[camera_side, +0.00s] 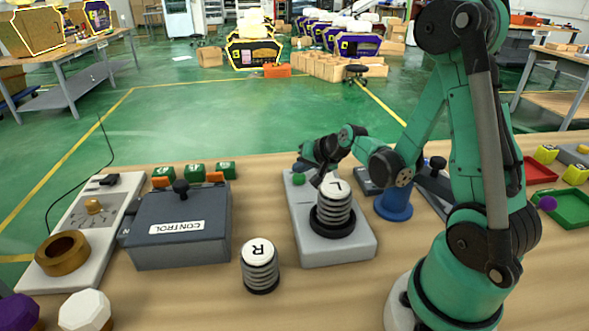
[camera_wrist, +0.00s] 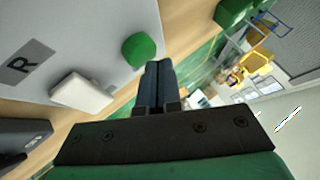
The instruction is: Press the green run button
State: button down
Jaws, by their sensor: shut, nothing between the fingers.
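The green button (camera_side: 298,179) is a small round knob at the far end of a light grey box (camera_side: 340,248). In the wrist view the green button (camera_wrist: 139,49) stands up from a grey panel, just left of my fingertips. My gripper (camera_side: 302,166) is close above the button in the side view. In the wrist view my gripper (camera_wrist: 158,68) has its two dark fingers together, with nothing between them.
A ribbed cylinder marked L (camera_side: 335,200) stands on the same box, near my gripper. A ribbed cylinder marked R (camera_side: 260,266) stands on the table. The dark CONTROL box (camera_side: 180,240) is to the left. A white rocker (camera_wrist: 80,92) shows beside the button.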

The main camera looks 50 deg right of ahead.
aim_at(301, 178)
jog(key=shift+r, duration=0.45)
jog(key=shift+r, duration=2.5)
jog(key=s+a+r+n+g, duration=0.1)
jog(key=s+a+r+n, duration=0.1)
jog(key=s+a+n, duration=0.2)
jog(key=s+a+r+n+g+y, duration=0.1)
jog(key=s+a+n, duration=0.3)
jog(key=a, duration=0.6)
jog(key=n, duration=0.2)
jog(key=shift+a+r+n, duration=0.35)
jog(key=shift+n, duration=0.05)
jog(key=shift+w, duration=0.1)
